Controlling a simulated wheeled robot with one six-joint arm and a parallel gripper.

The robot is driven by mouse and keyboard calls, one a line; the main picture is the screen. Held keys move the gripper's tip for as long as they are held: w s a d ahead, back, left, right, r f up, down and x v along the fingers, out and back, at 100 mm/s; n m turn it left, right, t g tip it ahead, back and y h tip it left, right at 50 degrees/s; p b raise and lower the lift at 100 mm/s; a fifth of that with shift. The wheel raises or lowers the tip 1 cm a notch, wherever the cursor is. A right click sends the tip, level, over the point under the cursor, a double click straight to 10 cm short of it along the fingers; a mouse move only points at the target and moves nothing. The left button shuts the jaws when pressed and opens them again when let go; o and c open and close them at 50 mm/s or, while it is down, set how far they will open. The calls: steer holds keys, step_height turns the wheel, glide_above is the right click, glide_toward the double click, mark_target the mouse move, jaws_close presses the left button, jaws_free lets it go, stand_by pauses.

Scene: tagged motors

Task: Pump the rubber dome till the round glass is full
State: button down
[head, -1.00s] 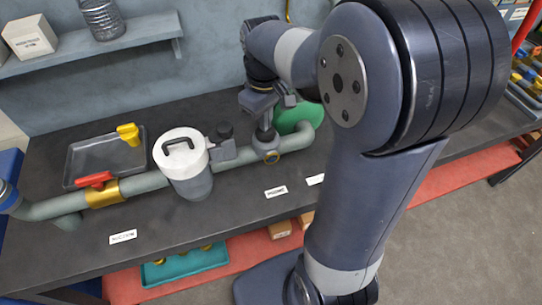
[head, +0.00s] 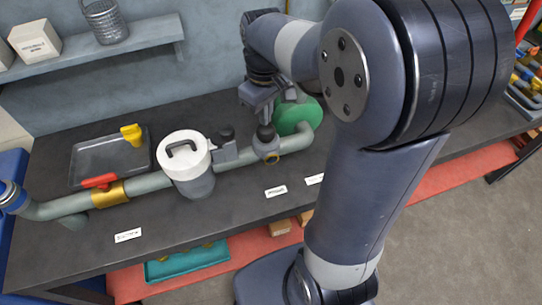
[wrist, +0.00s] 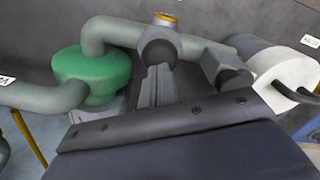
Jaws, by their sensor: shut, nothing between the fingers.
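The dark rubber dome (head: 265,133) sits on top of the grey pipe fitting, below my gripper; it also shows in the wrist view (wrist: 158,52). My gripper (head: 267,119) is shut and empty, its fingertips just above or at the dome; I cannot tell whether they touch. In the wrist view the shut fingers (wrist: 155,72) point at the dome. The round glass (head: 271,158) has a brass rim and faces forward below the dome. In the wrist view only its brass rim (wrist: 165,17) shows. How full the glass is cannot be seen.
A green round housing (head: 296,115) stands behind the pipe at right. A white-lidded canister (head: 184,155) and a second dark knob (head: 227,133) are to the left. A red-handled valve (head: 100,182) and a tray with a yellow part (head: 132,134) are further left.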

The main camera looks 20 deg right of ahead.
steer(key=shift+f, duration=0.1)
steer(key=shift+f+b, duration=0.9)
steer(key=shift+f, duration=0.5)
steer(key=shift+r+p, duration=1.3)
steer(key=shift+r, duration=0.2)
steer(key=shift+f, duration=0.1)
